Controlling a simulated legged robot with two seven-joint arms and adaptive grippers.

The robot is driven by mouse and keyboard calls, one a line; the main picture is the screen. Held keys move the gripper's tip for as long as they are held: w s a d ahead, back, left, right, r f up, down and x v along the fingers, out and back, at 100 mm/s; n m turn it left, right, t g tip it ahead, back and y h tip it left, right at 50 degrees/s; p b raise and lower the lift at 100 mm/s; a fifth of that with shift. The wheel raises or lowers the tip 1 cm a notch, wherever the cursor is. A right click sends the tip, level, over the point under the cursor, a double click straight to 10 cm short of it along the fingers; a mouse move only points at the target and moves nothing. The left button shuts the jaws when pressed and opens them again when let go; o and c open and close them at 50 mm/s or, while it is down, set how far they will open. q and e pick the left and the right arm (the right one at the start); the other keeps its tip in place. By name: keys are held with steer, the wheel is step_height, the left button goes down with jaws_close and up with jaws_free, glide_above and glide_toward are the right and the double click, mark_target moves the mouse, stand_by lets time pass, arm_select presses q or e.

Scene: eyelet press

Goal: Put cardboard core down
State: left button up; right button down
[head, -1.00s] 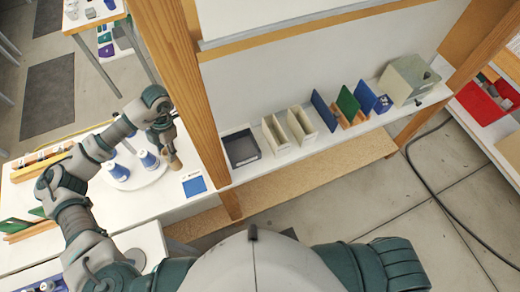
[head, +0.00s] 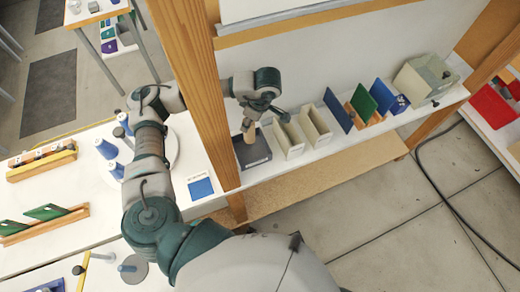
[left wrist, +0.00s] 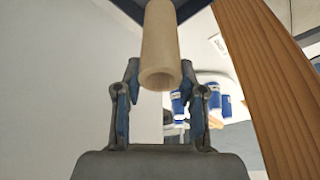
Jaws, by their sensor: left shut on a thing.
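The cardboard core (head: 248,133) is a tan tube. My left gripper (head: 252,117) is shut on it and holds it over the dark grey open bin (head: 256,157) on the shelf. The core hides part of the bin; I cannot tell whether it touches the bin floor. In the left wrist view the core (left wrist: 160,45) shows its hollow open end between the two fingers of my left gripper (left wrist: 164,82). My right gripper is not in view.
A wooden post (head: 190,80) stands close beside my left arm. Cream bins (head: 288,139) stand right of the dark bin, then blue and green panels (head: 361,103) and a grey-green box (head: 425,78). Blue spools (head: 106,149) stand on the left table.

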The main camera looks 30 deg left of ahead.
arm_select(q)
step_height(320, 180, down, 10)
steer(key=shift+b, duration=0.35)
steer(key=shift+f, duration=0.1)
steer(key=o, duration=1.2)
steer(key=shift+c, duration=0.2)
glide_toward(254, 129)
steer(key=shift+w+p+x, duration=0.2)
steer(key=shift+p+x, duration=0.25)
steer(key=shift+x, duration=2.1)
steer(key=shift+d+f, duration=0.1)
